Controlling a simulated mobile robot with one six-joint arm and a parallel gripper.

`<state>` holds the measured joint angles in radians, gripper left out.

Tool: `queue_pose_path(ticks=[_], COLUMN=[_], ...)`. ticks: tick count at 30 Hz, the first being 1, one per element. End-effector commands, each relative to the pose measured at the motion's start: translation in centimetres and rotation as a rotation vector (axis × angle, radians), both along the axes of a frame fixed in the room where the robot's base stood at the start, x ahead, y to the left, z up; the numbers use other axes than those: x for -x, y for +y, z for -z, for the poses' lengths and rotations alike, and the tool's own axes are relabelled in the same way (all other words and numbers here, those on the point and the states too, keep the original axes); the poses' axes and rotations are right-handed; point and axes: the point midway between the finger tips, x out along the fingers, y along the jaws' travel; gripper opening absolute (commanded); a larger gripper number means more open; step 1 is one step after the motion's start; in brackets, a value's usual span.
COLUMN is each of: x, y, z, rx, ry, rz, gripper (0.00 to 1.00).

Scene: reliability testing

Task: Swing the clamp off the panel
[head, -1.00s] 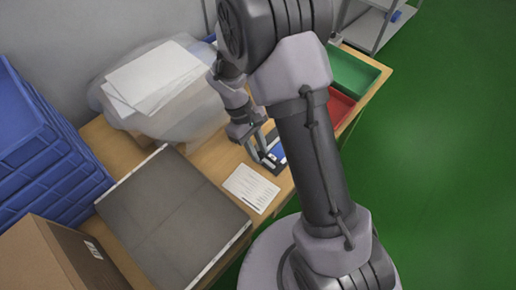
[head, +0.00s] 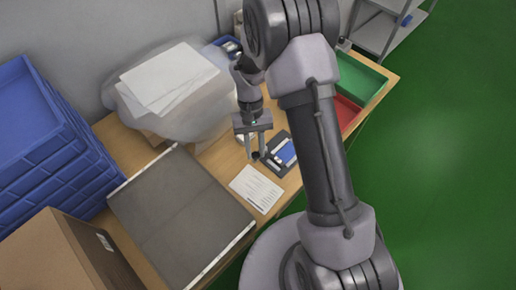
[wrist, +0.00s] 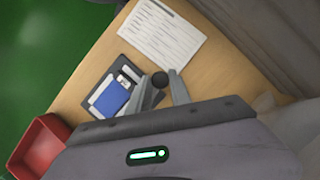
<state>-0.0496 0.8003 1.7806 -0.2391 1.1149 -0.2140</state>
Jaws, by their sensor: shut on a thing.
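A blue panel (head: 285,153) lies on a dark fixture plate (head: 271,165) on the table; both also show in the wrist view, the panel (wrist: 109,98) left of my fingers. My gripper (head: 254,156) is just left of the plate, pointing down. In the wrist view my gripper (wrist: 160,82) is shut on the clamp's round black knob (wrist: 160,79), which sits between the fingertips. The knob is beside the panel, not over it. A light metal part (wrist: 126,78) lies at the panel's edge. The rest of the clamp is mostly hidden by my fingers.
A printed sheet (head: 256,188) lies in front of the fixture. Red (head: 347,113) and green (head: 359,78) bins stand at the right. A grey panel-like board (head: 178,215), blue crates (head: 40,140) and a wrapped bundle with papers (head: 170,78) take up the left.

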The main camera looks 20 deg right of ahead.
Motion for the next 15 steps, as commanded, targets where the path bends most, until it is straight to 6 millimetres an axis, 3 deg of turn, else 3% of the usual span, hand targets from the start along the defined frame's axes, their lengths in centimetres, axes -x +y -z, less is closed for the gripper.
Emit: queue_pose_path(ticks=[15], x=[-0.81], y=[0.38], z=[0.00], rx=[0.000], ry=[-0.001], rz=[0.184], gripper=[0.00])
